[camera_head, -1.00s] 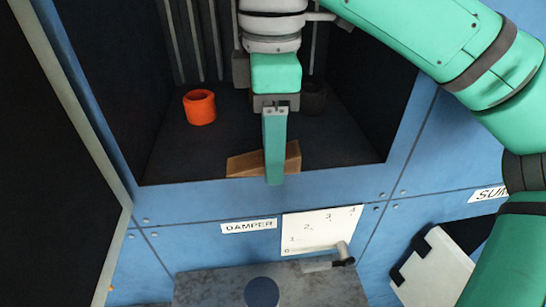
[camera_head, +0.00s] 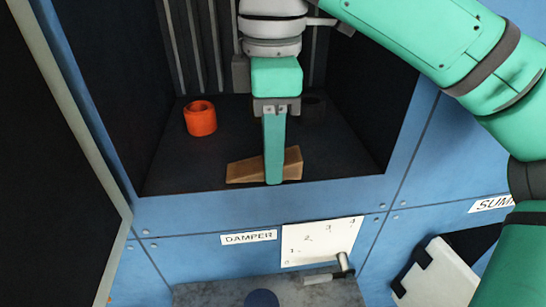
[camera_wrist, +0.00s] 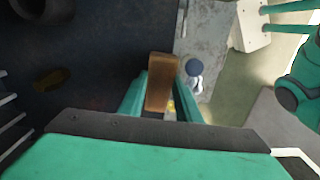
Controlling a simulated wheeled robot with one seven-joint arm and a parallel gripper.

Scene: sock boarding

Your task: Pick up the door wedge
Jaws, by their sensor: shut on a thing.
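The door wedge (camera_head: 245,170) is a brown wooden block, thicker at its right end, at the front of the dark-floored compartment in the head view. My gripper (camera_head: 273,180) is shut on it, with one green finger in front of its middle. In the wrist view the wedge (camera_wrist: 158,85) stands between the two green fingers of my gripper (camera_wrist: 163,105). The near finger hides part of the wedge in the head view. I cannot tell whether the wedge touches the floor.
An orange ring-shaped cup (camera_head: 200,118) stands at the back left of the compartment. A dark cylinder (camera_head: 313,106) is behind my gripper. The blue front edge (camera_head: 270,200) and an open door (camera_head: 55,150) bound the space. A lever (camera_head: 335,270) is below a numbered plate (camera_head: 320,240).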

